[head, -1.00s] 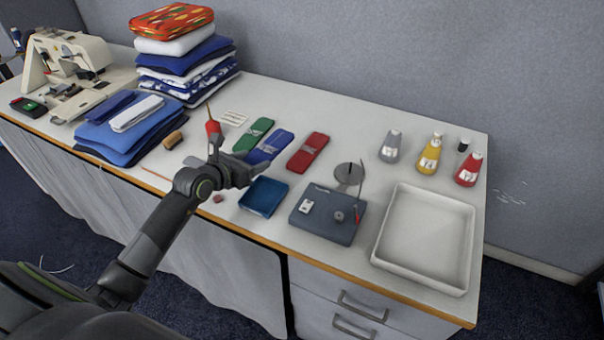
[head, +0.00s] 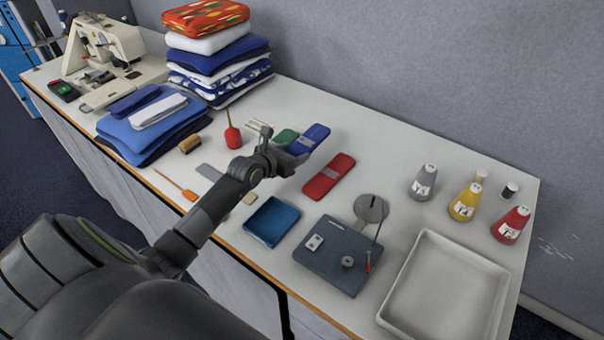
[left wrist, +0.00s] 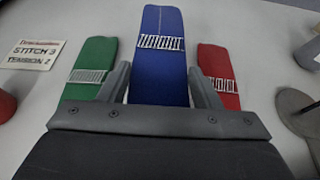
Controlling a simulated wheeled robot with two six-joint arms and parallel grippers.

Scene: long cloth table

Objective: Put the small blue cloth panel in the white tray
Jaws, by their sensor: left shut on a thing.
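The small blue cloth panel (head: 309,137) has a pale printed band and lies between a green panel and a red panel. My left gripper (head: 286,155) is shut on its near end. In the left wrist view, the blue panel (left wrist: 161,60) runs between the two fingers (left wrist: 162,88) and looks larger than its neighbours, seemingly a little raised. The white tray (head: 442,290) stands empty at the right front of the table. My right gripper is not in view.
The green panel (left wrist: 92,68) and red panel (head: 329,176) flank the blue one. A blue dish (head: 272,221), a dark grey box (head: 340,258) with a thin upright rod, and a grey disc (head: 370,208) lie toward the tray. Bottles (head: 466,202) stand behind it.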

